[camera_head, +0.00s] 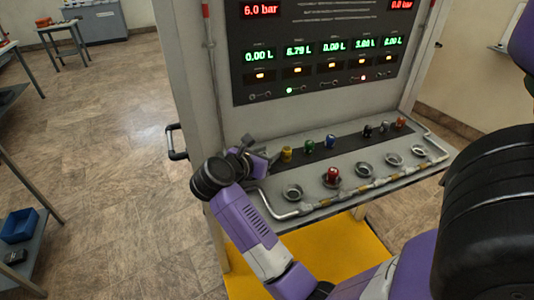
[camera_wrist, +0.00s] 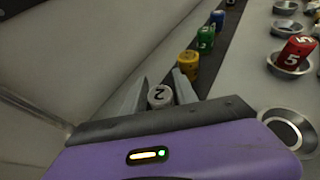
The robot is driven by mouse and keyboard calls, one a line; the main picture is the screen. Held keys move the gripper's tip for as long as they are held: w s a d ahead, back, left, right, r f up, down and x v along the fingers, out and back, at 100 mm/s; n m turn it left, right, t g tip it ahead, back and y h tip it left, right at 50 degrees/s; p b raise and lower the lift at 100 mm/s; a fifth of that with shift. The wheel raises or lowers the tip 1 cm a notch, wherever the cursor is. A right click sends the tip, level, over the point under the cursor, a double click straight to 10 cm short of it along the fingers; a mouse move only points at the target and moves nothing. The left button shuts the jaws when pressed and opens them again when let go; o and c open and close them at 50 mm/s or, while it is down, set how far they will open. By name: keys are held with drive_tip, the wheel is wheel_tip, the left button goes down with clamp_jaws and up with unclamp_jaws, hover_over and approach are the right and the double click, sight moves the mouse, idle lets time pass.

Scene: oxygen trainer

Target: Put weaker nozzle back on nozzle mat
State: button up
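A whitish nozzle marked 2 (camera_wrist: 160,96) is between the two fingers of my gripper (camera_wrist: 161,88); whether they press on it is unclear. In the head view my gripper (camera_head: 256,154) is at the left end of the dark nozzle mat (camera_head: 349,141), and the nozzle in it cannot be made out. Another red nozzle (camera_head: 332,175), marked 5 in the wrist view (camera_wrist: 293,53), sits in a metal cup.
Empty metal cups (camera_head: 293,191) line the front of the sloped console. A pipe rail (camera_head: 283,213) runs along its front edge. The upright panel (camera_head: 320,45) with lit displays rises behind. A black side handle (camera_head: 176,142) sticks out left.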

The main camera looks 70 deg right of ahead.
drive_tip(key=b+v, duration=0.2)
drive_tip(key=v, duration=1)
drive_tip(key=shift+r+b, duration=0.1)
drive_tip(key=shift+b, duration=0.25)
drive_tip(key=shift+s, duration=0.4)
drive_tip(key=s+a+r+n+t+h, duration=0.45)
drive_tip(key=n+t, duration=0.35)
drive_tip(key=n, duration=0.4)
drive_tip(key=s+a+r+n+t+h, duration=0.4)
drive_tip(key=n+t, duration=0.3)
drive_tip(key=n, duration=0.5)
drive_tip(key=a+f+n+t+y, duration=0.2)
drive_tip(key=a+n+t+y, duration=0.75)
drive_tip(key=n, duration=0.55)
drive_tip(key=s+a+f+n+g+y, duration=0.3)
drive_tip(key=s+a+f+n+y, duration=0.1)
drive_tip(key=a+f+n+y, duration=0.1)
drive_tip(key=s+a+f+n+g+y, duration=0.4)
drive_tip(key=f+n+y, duration=0.3)
drive_tip(key=n, duration=0.5)
wheel_tip(320, 180, down, 2)
drive_tip(key=shift+s+a+f, duration=0.2)
drive_tip(key=shift+s+a, duration=0.4)
drive_tip(key=shift+a, duration=0.3)
